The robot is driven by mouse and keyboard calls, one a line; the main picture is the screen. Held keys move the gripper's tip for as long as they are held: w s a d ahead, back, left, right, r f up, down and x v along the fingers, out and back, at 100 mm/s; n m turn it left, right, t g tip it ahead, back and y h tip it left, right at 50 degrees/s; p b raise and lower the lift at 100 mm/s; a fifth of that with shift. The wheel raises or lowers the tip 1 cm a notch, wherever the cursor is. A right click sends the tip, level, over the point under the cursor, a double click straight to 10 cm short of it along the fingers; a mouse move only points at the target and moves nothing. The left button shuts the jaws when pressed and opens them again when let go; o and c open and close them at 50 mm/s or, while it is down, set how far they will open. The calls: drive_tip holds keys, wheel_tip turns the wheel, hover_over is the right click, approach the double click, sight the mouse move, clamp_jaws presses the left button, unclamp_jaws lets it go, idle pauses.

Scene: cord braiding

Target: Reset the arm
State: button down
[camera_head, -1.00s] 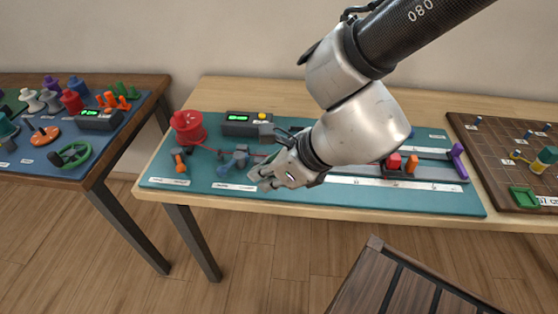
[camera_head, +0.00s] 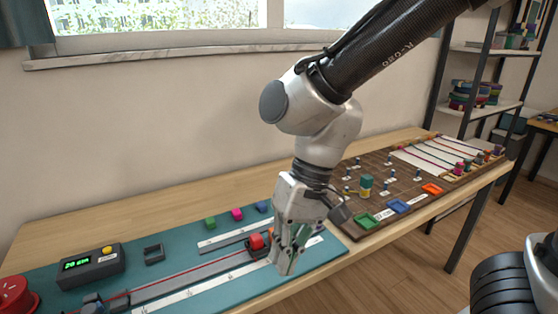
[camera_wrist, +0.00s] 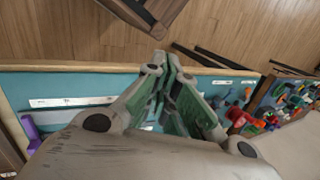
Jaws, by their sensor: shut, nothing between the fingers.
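My gripper (camera_head: 287,262) hangs fingers down over the right end of the teal mat (camera_head: 330,252) in the head view. Its fingers are shut with nothing between them. They also show in the wrist view (camera_wrist: 163,62), pointing toward the table edge and the floor. A red line runs along the rail to the left. I cannot tell how high the fingertips are above the mat.
A grey box with a green display (camera_head: 91,265) and a red spool (camera_head: 14,294) stand at the left. Green, pink and blue blocks lie at the mat's back. A brown pegboard (camera_head: 405,185) with coloured trays lies to the right. A dark slatted seat (camera_wrist: 145,12) is near the table.

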drive_tip(key=w+d+r+n+t, duration=0.1)
drive_tip(key=w+d+r, duration=0.15)
drive_tip(key=d, duration=0.45)
drive_tip(key=w+d+r+t, duration=0.1)
drive_tip(key=w+d+r, duration=0.15)
drive_tip(key=d, duration=0.45)
drive_tip(key=d+r+m+t+h, duration=0.1)
drive_tip(key=d+r+m+t, duration=0.1)
drive_tip(key=d, duration=0.9)
drive_tip(key=s+d+r+m+t+h, duration=0.1)
drive_tip(key=d+r+m+t+h, duration=0.1)
drive_tip(key=d, duration=0.8)
wheel_tip(320, 180, up, 2)
drive_tip(key=shift+d+r+m+t, duration=0.25)
drive_tip(key=shift+d+m+t, duration=0.2)
drive_tip(key=shift+m, duration=0.45)
